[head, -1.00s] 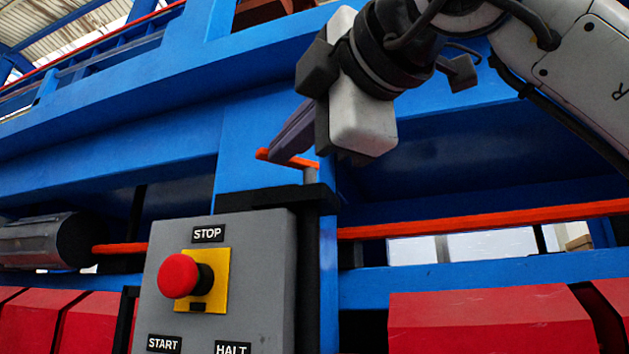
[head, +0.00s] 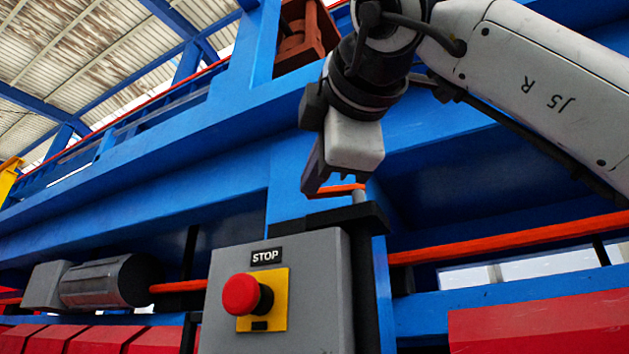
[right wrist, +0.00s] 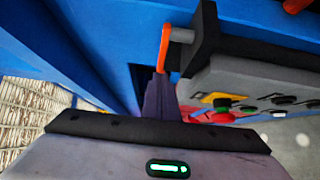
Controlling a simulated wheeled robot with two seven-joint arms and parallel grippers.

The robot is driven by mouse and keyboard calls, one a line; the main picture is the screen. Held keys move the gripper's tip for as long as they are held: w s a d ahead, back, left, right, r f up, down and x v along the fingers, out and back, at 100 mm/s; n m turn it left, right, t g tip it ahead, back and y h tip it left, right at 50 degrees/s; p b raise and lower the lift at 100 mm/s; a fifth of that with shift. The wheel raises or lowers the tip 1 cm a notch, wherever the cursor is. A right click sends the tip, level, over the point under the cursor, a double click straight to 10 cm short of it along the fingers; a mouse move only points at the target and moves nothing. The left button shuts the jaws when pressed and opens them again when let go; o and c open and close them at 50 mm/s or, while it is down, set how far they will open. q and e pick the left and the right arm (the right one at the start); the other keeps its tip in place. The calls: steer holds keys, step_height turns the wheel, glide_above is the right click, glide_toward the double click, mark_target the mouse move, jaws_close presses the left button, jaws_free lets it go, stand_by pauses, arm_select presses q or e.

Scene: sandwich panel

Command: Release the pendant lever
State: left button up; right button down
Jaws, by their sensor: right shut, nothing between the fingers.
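The pendant lever (head: 340,190) is an orange bar on a short grey post above the grey pendant box (head: 230,290). In the right wrist view the lever (right wrist: 164,48) points down from its post. My right gripper (head: 314,188) is shut and empty, with its dark fingers at the lever's left end in the head view. In the right wrist view its fingertips (right wrist: 159,78) are close to the lever's free end. I cannot tell whether they touch. The fingers partly hide the lever in the head view. My left gripper is not in view.
The box carries a red STOP button (head: 241,295) on a yellow plate, and other buttons show in the right wrist view. A black bracket (head: 330,222) caps the box. Blue beams (head: 130,235) stand close behind. A grey motor (head: 95,284) is at left.

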steer(key=s+a+b, duration=0.1)
steer(key=s+a, duration=0.1)
steer(key=s, duration=1.1)
steer(key=shift+a, duration=0.35)
